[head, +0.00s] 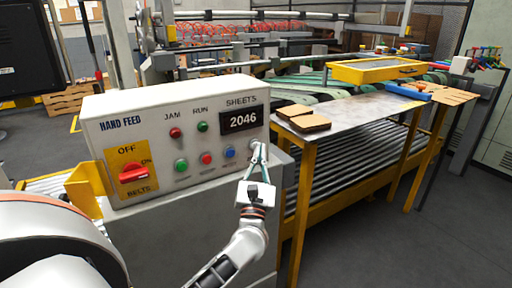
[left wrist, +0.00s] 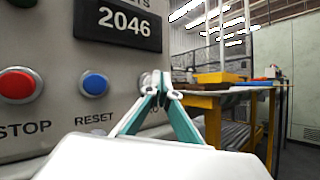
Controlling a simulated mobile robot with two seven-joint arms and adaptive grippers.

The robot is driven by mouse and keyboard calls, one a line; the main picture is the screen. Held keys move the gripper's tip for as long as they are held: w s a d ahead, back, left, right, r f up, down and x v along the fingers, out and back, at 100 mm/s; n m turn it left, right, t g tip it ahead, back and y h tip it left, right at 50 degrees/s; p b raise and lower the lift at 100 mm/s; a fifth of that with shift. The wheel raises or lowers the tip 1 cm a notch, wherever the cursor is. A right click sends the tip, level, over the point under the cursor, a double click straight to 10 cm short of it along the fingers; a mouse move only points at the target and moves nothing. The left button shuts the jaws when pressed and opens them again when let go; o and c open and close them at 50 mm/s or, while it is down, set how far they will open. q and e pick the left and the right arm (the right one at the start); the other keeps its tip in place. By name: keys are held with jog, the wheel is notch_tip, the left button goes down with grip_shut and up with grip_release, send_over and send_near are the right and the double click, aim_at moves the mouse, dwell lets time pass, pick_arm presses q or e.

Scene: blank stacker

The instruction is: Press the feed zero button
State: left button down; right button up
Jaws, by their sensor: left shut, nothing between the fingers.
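The white hand feed control panel (head: 100,118) fills the middle left of the head view. Its counter display (head: 241,119) reads 2046. A pale grey-white button sits right of the blue reset button (head: 229,152); in the left wrist view part of this pale button (left wrist: 146,80) shows behind my fingertips. Its label is mostly covered, with only its last letters showing. My left gripper (head: 258,156) is shut and empty, its tips right in front of the pale button. I cannot tell whether they touch it. My right gripper is not in view.
Left on the panel are a green button (head: 181,165), a red stop button (head: 207,158) and a red rotary switch (head: 133,172) on a yellow plate. A metal table (head: 352,113) with brown blocks (head: 309,122) stands to the right. Grey floor is clear at lower right.

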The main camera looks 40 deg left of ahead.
pick_arm(q)
jog(key=shift+w+a, duration=0.2)
jog(key=shift+a, duration=0.25)
dwell(0.6)
jog(key=shift+s+d, duration=0.35)
jog(key=shift+d, duration=0.5)
jog(key=d, duration=0.1)
jog(key=s+d, duration=0.1)
jog(key=d, duration=0.1)
jog(key=s+d, duration=0.1)
jog(key=shift+d, duration=0.35)
dwell(0.8)
